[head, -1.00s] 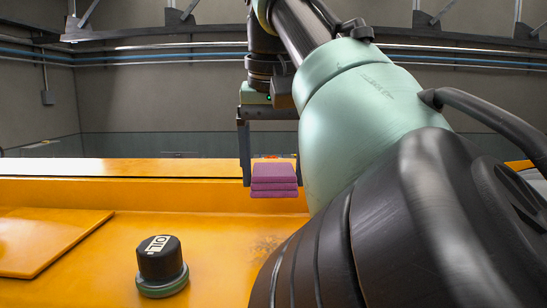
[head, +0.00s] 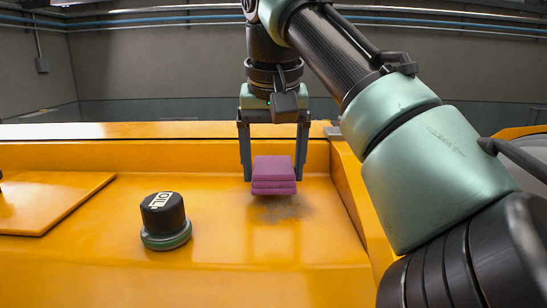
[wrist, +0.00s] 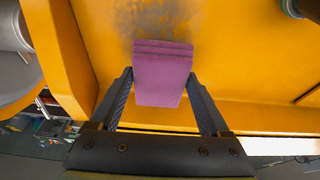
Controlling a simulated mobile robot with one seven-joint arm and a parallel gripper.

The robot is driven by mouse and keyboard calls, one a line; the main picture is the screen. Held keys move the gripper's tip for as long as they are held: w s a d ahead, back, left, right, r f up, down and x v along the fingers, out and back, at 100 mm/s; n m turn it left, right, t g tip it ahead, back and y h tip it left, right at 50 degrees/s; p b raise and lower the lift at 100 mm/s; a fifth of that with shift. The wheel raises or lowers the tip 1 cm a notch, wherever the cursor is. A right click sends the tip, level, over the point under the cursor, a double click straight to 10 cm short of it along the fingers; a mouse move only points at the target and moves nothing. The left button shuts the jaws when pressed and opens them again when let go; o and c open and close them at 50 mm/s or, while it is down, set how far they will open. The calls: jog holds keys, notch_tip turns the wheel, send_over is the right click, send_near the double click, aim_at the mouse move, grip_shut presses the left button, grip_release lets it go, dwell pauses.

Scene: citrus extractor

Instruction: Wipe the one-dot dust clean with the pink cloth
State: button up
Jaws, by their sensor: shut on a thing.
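My gripper (head: 273,177) is shut on the pink cloth (head: 274,170), a folded stack. In the wrist view the cloth (wrist: 162,78) sits between the two fingertips. A dark, brownish dust patch (head: 280,209) lies on the yellow panel just below and in front of the cloth in the head view. The dust (wrist: 160,20) also shows beyond the cloth at the top of the wrist view. I cannot see a one-dot mark. I cannot tell whether the cloth touches the panel.
A black oil cap (head: 164,218) on a green base stands on the yellow panel (head: 230,250) left of the dust. A raised yellow plate (head: 50,200) lies further left. A yellow ridge (head: 360,205) runs along the right, and a yellow wall (head: 150,157) stands behind.

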aim_at(274, 194)
jog(key=shift+s+b+x, duration=0.2)
jog(key=shift+b+x, duration=0.55)
jog(key=shift+x, duration=0.3)
dwell(0.4)
jog(key=shift+s+f+b, duration=0.2)
jog(key=shift+s+b, duration=0.25)
jog(key=shift+b, duration=0.35)
jog(key=shift+s+b, duration=0.65)
jog(key=shift+b, duration=0.05)
jog(key=shift+s+r+b, duration=0.25)
jog(key=shift+s+b, duration=0.2)
jog(key=shift+s, duration=0.55)
jog(key=shift+s+f+b, duration=0.2)
jog(key=shift+s+b, duration=0.35)
jog(key=shift+s, duration=0.25)
jog(key=shift+s+b, duration=0.35)
jog(key=shift+s, duration=0.8)
jog(key=shift+r+p, duration=0.15)
jog(key=shift+p, duration=0.45)
